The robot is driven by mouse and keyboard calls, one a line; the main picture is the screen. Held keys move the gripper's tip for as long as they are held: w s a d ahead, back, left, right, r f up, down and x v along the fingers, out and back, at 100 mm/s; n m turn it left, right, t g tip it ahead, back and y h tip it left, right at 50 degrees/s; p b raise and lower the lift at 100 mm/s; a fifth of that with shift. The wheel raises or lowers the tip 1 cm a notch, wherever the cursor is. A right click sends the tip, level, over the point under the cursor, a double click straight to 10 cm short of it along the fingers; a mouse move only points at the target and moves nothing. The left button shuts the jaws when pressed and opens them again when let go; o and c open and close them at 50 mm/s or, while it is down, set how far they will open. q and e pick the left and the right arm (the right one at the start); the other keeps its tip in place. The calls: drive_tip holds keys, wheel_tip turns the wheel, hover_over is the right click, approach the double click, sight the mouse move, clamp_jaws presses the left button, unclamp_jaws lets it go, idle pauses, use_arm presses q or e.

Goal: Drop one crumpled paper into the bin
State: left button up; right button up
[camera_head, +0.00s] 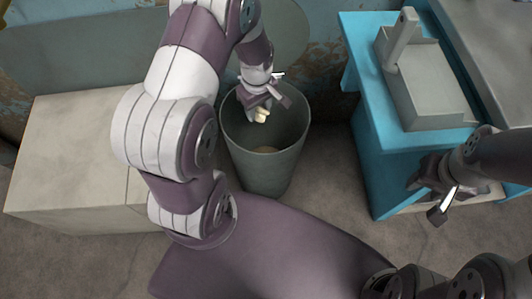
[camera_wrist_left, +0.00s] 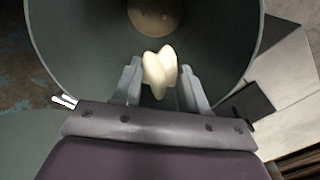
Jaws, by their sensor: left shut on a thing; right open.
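A cream-coloured crumpled paper (camera_wrist_left: 160,72) is held between the two fingers of my left gripper (camera_wrist_left: 162,85) in the left wrist view. In the head view the paper (camera_head: 261,115) shows just below my left gripper (camera_head: 262,103). The grey-green round bin (camera_head: 262,165) stands on the floor. My left gripper and the paper are over the bin's open mouth, near its back rim. The bin's wall (camera_wrist_left: 75,45) surrounds the paper in the wrist view. My right gripper (camera_head: 440,200) is open and empty, at the right by the blue table.
A pale box-like cabinet (camera_head: 70,150) stands left of the bin. A blue table (camera_head: 365,110) stands to the right, with a grey block-shaped device (camera_head: 425,85) on it. Bare floor (camera_head: 335,170) lies between the bin and the table.

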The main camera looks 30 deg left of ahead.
use_arm(q)
drive_tip(key=shift+f, duration=0.45)
drive_tip(key=shift+r, duration=0.15)
use_arm(e)
drive_tip(key=shift+f, duration=0.4)
use_arm(q)
drive_tip(key=o, duration=1.1)
wheel_tip(320, 180, up, 13)
drive_tip(key=p, duration=0.5)
use_arm(e)
wheel_tip(320, 180, up, 5)
drive_tip(key=shift+r, duration=0.15)
